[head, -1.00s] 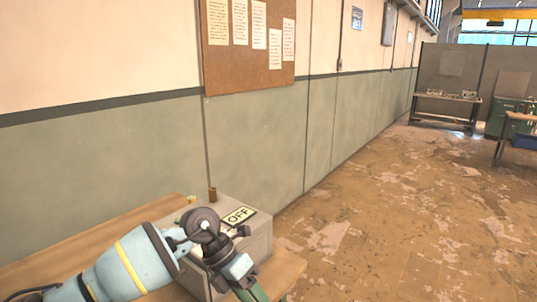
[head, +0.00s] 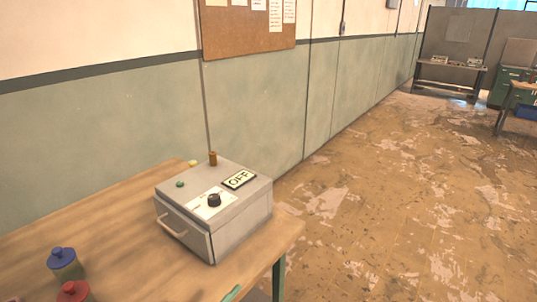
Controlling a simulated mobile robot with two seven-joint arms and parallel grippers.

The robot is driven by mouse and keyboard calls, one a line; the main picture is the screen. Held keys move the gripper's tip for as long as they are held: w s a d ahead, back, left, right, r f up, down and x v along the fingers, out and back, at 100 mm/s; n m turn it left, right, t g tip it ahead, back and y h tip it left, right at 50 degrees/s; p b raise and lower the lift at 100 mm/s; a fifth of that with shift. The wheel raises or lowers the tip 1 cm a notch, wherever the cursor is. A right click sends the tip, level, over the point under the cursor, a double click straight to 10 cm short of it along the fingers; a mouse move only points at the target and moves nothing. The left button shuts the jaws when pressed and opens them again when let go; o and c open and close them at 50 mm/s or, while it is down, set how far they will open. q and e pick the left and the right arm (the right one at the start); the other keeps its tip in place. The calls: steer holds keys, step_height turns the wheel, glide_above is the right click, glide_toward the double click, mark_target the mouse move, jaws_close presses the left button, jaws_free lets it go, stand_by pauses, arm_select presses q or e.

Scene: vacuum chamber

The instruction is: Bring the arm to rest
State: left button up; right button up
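No gripper and no part of my arms shows in the head view now. A grey metal box (head: 240,233) stands on the wooden table (head: 120,240) near its right end. On its top are a black knob (head: 214,200) on a white plate, an OFF sign (head: 239,180) and a small green button (head: 180,184). A handle (head: 172,226) is on its front left side. The box looks closed.
Two jars, one with a blue lid (head: 63,260) and one with a red lid (head: 74,292), stand at the table's lower left. A green wall (head: 110,130) runs behind the table. The worn floor (head: 400,210) to the right is open.

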arm_select(q)
steer(key=s+a+f+n+g+y, duration=0.3)
steer(key=s+a+f+n+y, duration=0.2)
steer(key=s+f, duration=0.5)
steer(key=s+a+f+n+g+y, duration=0.3)
steer(key=s+a+f+n+y, duration=0.2)
steer(key=s+a+f, duration=0.5)
steer(key=shift+s+f+n+g, duration=0.25)
steer(key=shift+s+n+g, duration=0.15)
steer(key=shift+n, duration=0.7)
steer(key=shift+a, duration=0.1)
steer(key=shift+c, duration=0.5)
